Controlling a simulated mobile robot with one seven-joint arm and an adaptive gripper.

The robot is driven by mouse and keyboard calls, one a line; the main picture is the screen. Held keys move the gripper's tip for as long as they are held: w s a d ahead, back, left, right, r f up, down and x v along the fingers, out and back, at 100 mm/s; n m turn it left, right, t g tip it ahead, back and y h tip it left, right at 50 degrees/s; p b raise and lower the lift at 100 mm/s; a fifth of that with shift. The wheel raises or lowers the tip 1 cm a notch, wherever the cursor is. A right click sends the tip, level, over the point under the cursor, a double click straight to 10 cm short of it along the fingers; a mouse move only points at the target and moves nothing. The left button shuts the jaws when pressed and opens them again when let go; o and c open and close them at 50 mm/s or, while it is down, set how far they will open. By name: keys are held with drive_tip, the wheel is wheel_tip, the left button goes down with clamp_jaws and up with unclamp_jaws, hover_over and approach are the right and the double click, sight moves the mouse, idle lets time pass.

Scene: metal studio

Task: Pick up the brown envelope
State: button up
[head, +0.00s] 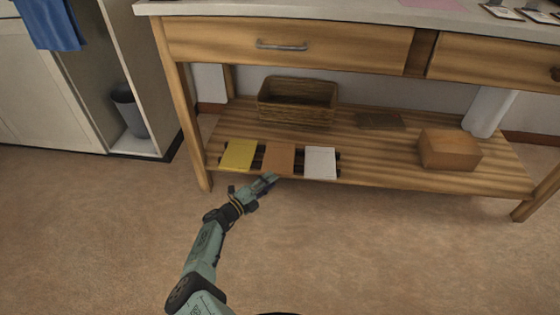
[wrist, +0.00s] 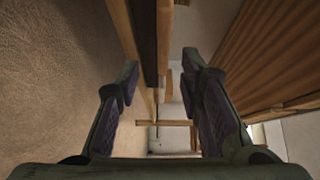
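The brown envelope (head: 279,157) lies on a dark rack on the low wooden shelf, between a yellow one and a white one. My gripper (head: 270,178) is at the shelf's front edge, by the near end of the brown envelope. In the wrist view my gripper (wrist: 160,64) is open, its two fingers well apart. A brown strip and a dark strip show between and beyond the fingertips. I cannot tell whether the brown strip is the envelope, or whether the fingers touch anything.
The yellow envelope (head: 238,154) and the white envelope (head: 320,161) lie close on either side. Behind stands a wicker basket (head: 298,101). A brown box (head: 449,150) and a dark flat item (head: 381,121) are to the right. The table top and drawers overhang the shelf.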

sight(281, 172)
drive_tip(key=b+x, duration=0.2)
drive_tip(key=x, duration=0.3)
drive_tip(key=shift+w+d+r, duration=0.15)
drive_tip(key=shift+w+d, duration=0.25)
drive_tip(key=shift+w, duration=0.05)
drive_tip(key=shift+c, duration=0.5)
clamp_jaws()
